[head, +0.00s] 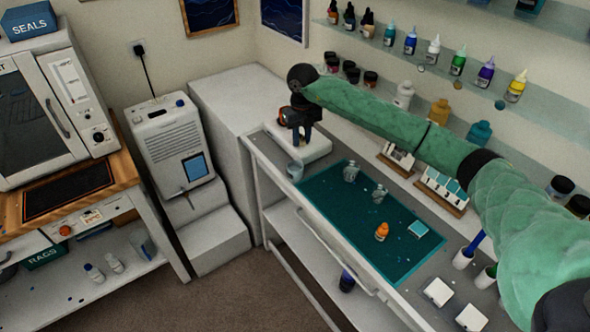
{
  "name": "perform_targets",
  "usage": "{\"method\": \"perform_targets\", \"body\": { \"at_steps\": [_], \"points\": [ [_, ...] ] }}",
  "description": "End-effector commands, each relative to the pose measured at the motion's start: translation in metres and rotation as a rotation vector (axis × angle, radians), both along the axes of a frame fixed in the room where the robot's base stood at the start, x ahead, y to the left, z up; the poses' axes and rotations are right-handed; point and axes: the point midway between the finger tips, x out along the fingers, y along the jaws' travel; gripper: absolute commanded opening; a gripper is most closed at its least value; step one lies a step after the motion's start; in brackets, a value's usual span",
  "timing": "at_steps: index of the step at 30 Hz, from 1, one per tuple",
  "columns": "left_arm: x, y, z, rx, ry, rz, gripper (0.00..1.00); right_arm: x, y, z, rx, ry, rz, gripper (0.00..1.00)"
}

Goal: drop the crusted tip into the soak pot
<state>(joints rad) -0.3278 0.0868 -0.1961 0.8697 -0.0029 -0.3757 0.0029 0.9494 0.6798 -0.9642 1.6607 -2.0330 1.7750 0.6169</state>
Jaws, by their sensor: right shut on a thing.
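My right gripper (301,132) reaches in from the right on the green-sleeved arm and points down over a white block (313,148) at the far end of the workbench. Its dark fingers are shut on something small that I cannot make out. I cannot pick out the crusted tip. A small translucent grey-blue pot (294,171), possibly the soak pot, stands at the bench's left edge, just below and left of the gripper and apart from it. My left gripper is not in view.
Shelves of colour bottles (458,62) line the wall. White blocks (438,292) sit near the front.

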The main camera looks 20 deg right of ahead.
Motion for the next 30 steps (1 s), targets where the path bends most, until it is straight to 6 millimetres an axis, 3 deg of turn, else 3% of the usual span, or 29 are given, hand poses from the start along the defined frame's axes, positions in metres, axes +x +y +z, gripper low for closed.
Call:
{"method": "perform_targets", "body": {
  "at_steps": [15,25,26,29,30],
  "points": [
    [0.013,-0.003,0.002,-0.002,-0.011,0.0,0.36,0.0,0.0,-0.05,0.0,0.002,0.0,0.04],
    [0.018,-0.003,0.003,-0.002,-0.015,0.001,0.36,0.0,0.0,-0.053,0.001,0.0,0.0,0.04],
    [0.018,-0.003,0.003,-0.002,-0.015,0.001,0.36,0.0,0.0,-0.053,0.001,0.0,0.0,0.28],
    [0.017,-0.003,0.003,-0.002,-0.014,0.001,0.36,0.0,0.0,-0.053,0.001,0.0,0.0,0.48],
    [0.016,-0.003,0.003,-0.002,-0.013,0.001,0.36,0.0,0.0,-0.053,0.001,0.0,0.0,0.5]
  ]
}}
